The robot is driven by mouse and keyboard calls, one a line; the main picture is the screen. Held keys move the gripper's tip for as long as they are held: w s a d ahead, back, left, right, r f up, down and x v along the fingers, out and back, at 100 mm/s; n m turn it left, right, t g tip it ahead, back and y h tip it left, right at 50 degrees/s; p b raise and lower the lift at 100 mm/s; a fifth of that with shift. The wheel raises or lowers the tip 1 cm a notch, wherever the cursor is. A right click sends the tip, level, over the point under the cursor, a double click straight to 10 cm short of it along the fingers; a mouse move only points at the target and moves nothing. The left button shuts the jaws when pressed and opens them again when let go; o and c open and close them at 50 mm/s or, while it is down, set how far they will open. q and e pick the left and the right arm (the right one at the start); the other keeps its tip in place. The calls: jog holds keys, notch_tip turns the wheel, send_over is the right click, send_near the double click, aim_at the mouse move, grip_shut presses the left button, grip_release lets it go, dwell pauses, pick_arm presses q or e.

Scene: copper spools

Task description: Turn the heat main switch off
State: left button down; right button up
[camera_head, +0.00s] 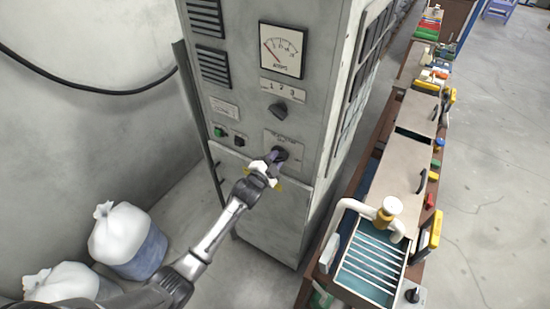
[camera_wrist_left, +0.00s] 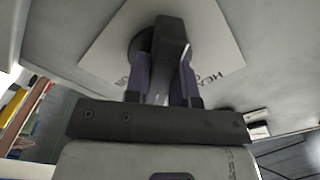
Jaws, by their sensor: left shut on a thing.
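The heat main switch is a dark rotary knob (camera_head: 281,154) low on the front of the grey cabinet (camera_head: 250,120). In the left wrist view the knob (camera_wrist_left: 172,35) stands out from a pale label plate (camera_wrist_left: 215,45), whose lettering is partly hidden. My left gripper (camera_head: 274,160) is at the knob, with its fingers (camera_wrist_left: 166,80) on both sides of the knob's handle and shut on it. The knob's exact angle is hard to read because the gripper covers part of it. My right gripper does not show in either view.
Above are an amps gauge (camera_head: 282,50), a selector knob (camera_head: 279,110) marked 1 2 3, and a green button (camera_head: 219,132). A long bench (camera_head: 390,190) with a slatted tank (camera_head: 370,268) runs along the right. White sacks (camera_head: 127,238) stand at the lower left.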

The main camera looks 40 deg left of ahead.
pick_arm(q)
jog(key=n+p, duration=0.1)
jog(key=n, duration=0.4)
jog(key=shift+n, duration=0.3)
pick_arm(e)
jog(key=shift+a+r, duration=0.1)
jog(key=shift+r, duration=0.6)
pick_arm(q)
jog(key=n, duration=0.4)
jog(key=shift+n+p, duration=0.3)
jog(key=shift+p, duration=0.1)
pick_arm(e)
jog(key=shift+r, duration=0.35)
pick_arm(q)
jog(key=shift+n, duration=0.3)
jog(key=c, duration=1)
grip_release()
jog(key=shift+o, duration=0.2)
jog(key=s+d+b, duration=0.1)
jog(key=s, duration=1.2)
jog(key=shift+s+d+b, duration=0.35)
jog(key=shift+d+b, duration=0.05)
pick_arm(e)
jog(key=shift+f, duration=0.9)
